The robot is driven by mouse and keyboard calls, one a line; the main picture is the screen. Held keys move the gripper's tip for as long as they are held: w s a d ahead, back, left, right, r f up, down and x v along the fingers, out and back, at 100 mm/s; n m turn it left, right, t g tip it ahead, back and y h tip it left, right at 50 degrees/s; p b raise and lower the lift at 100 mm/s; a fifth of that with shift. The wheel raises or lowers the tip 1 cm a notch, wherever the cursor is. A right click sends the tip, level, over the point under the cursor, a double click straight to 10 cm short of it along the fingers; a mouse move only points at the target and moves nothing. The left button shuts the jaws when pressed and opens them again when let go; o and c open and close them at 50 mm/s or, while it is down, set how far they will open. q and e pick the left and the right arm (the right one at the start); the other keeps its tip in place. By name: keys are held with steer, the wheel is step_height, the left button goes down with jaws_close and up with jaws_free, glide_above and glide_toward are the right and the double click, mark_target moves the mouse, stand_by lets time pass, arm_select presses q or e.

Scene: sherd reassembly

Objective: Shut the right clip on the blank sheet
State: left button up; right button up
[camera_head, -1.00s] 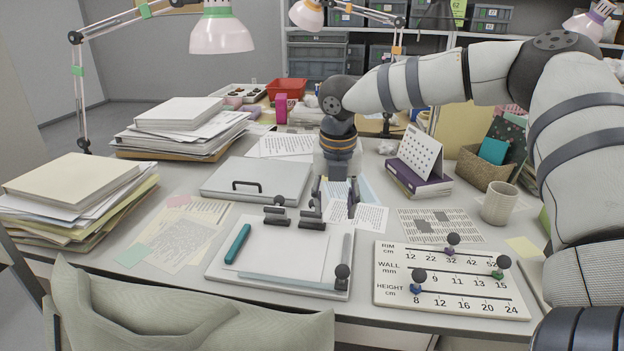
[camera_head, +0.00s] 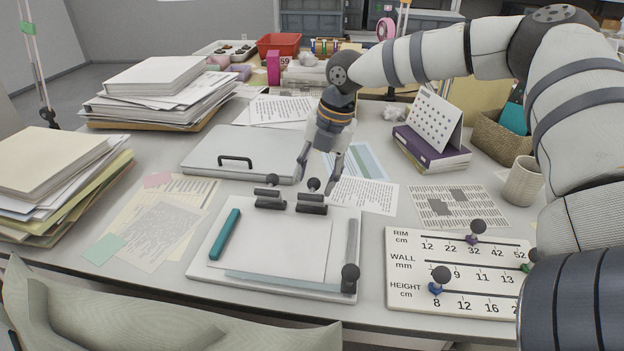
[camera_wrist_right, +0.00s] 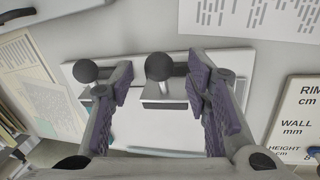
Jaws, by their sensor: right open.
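The white blank sheet (camera_head: 275,245) lies on a pale board (camera_head: 207,270). Two dark clips with round knobs sit at its far edge, the left clip (camera_head: 269,199) and the right clip (camera_head: 312,205). I cannot tell how far either clip is closed. My right gripper (camera_head: 319,176) is open and empty, tilted, just above and behind the right clip. In the right wrist view the right clip's knob (camera_wrist_right: 158,66) shows between the open fingers (camera_wrist_right: 161,88), apart from both. The left clip's knob (camera_wrist_right: 86,70) is outside the left finger. My left gripper is not in view.
A teal pen (camera_head: 224,234) lies at the sheet's left, and a grey bar (camera_head: 351,245) with a dark knob is at the board's right. A scale board (camera_head: 460,270) with knobs lies at right.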

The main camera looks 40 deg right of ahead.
steer(key=shift+w+f, duration=0.1)
steer(key=shift+f, duration=0.4)
